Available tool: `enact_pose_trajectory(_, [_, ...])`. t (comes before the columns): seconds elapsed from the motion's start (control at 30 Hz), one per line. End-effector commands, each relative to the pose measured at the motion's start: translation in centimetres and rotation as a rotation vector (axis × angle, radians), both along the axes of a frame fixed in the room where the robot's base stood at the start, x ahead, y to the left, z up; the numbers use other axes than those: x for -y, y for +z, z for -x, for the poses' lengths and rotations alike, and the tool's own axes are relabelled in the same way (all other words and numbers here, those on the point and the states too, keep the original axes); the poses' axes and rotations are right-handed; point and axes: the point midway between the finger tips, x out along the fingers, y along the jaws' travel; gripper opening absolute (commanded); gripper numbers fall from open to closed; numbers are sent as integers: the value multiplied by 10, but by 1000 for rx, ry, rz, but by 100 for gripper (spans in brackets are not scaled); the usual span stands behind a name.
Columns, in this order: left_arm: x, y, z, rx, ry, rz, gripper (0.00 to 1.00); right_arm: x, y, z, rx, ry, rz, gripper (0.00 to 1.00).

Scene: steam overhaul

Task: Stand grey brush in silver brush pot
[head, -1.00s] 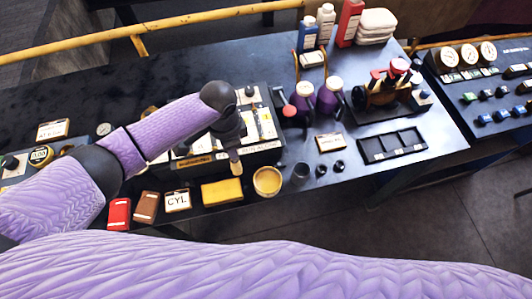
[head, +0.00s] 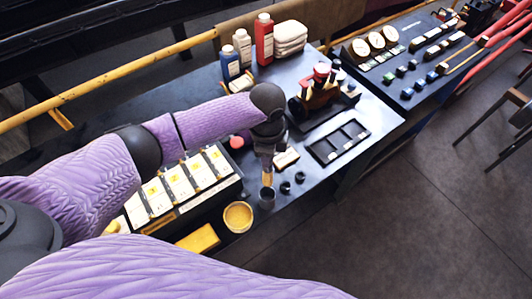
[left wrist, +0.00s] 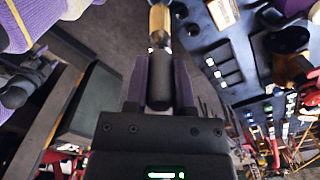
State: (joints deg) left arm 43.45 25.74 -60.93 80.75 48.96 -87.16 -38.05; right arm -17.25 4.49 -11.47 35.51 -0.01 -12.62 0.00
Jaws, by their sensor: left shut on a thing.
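My left gripper (head: 268,150) is shut on the grey brush, fingers pointing down. In the left wrist view the gripper (left wrist: 160,85) grips the brush's dark grey handle, and its tan end (left wrist: 160,22) sticks out past the fingertips. The pot stands upright on the dark bench. My right gripper is not in view.
A yellow tin (head: 238,217) stands just left of the pot, with a yellow block (head: 198,239) beyond it. Small black rings (head: 285,187) lie close on the right. A black compartment tray (head: 338,142) and a model engine (head: 318,92) are farther right.

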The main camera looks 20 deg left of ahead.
Motion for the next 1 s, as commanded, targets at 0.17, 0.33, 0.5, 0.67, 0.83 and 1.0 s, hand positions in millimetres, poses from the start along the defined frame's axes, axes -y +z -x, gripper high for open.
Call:
enact_pose_trajectory(0.17, [0,-15,0,0,1,0,0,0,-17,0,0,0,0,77])
enact_pose_trajectory(0.33, [0,-32,0,-1,2,0,0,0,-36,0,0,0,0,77])
enact_pose_trajectory(0.5, [0,-48,0,0,2,-1,0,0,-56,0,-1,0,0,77])
enact_pose_trajectory(0.67, [-1,-63,0,0,2,-2,0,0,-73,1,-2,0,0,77])
enact_pose_trajectory(0.83, [0,-79,1,-1,2,0,0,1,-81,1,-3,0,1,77])
enact_pose_trajectory(1.0, [0,-98,0,-1,2,-1,0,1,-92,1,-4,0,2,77])
